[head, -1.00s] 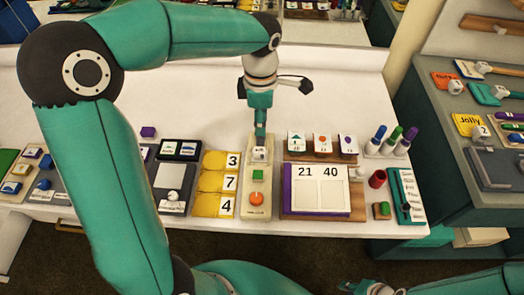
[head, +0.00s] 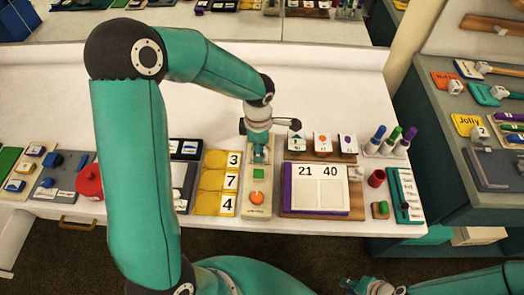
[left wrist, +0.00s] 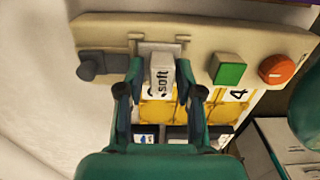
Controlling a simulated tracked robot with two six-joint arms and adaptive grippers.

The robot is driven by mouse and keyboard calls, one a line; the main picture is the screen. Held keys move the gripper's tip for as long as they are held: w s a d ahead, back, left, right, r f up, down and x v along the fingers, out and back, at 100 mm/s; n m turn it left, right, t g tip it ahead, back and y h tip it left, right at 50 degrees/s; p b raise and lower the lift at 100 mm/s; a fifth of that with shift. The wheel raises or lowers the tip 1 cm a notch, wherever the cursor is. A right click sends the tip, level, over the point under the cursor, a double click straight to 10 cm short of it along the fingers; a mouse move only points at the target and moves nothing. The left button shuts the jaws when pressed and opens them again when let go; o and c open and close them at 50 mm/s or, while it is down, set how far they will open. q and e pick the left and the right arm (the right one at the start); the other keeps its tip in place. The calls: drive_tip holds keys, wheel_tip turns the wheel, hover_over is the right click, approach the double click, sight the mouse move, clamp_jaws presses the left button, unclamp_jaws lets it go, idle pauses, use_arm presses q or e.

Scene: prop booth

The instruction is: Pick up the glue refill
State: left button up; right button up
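No label in view reads as glue refill, so I cannot tell which thing it is. My left gripper (head: 260,158) is low over the upper part of a cream board (head: 257,208). In the left wrist view its fingers (left wrist: 162,72) stand open on either side of a white block marked "soft" (left wrist: 161,78), with a small gap at each side. The block is at the board, its base partly hidden. The board also bears a green square (left wrist: 228,70) and an orange round piece (left wrist: 277,69). My right gripper (head: 370,287) is at the bottom edge, its fingers unclear.
Yellow number cards (head: 216,180) lie left of the board, and a card marked 21 and 40 (head: 317,200) lies right. Blue, green and purple capped bottles (head: 392,140) and a red cup (head: 376,178) stand further right. The white table behind is largely clear.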

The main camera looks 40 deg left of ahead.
use_arm(q)
clamp_jaws()
idle(0.3)
